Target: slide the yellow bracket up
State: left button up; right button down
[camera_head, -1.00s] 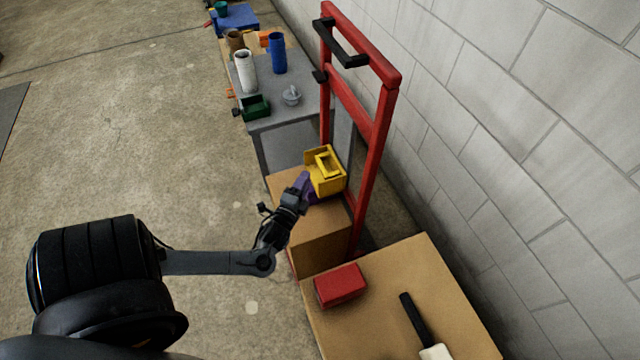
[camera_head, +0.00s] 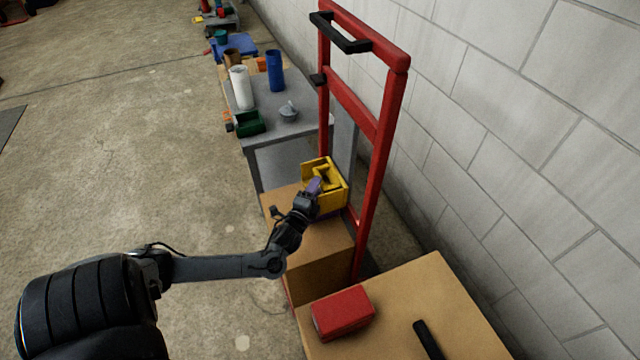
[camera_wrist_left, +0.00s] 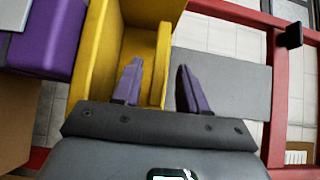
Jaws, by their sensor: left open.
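The yellow bracket (camera_head: 338,198) is an open box-like piece with an inner bar, set against the red upright frame (camera_head: 375,150) above a cardboard box. My left gripper (camera_head: 315,186), with purple fingertips, reaches its near side in the head view. In the left wrist view the yellow bracket (camera_wrist_left: 100,50) fills the upper left. There the left gripper (camera_wrist_left: 159,64) is open, with one finger over the bracket's inside and the other to the right, over a grey panel. The bracket's yellow bar shows between the fingers. I cannot tell whether they touch it. My right gripper is out of view.
A cardboard box (camera_head: 320,258) stands below the bracket. A red box (camera_head: 342,312) and a black-handled tool (camera_head: 428,340) lie on the near tabletop. A grey table (camera_head: 290,128) with containers stands behind. A block wall is on the right; floor at left is clear.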

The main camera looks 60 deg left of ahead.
pick_arm(q)
jog(key=shift+b+x, duration=0.65)
jog(key=shift+x, duration=1.4)
grip_shut()
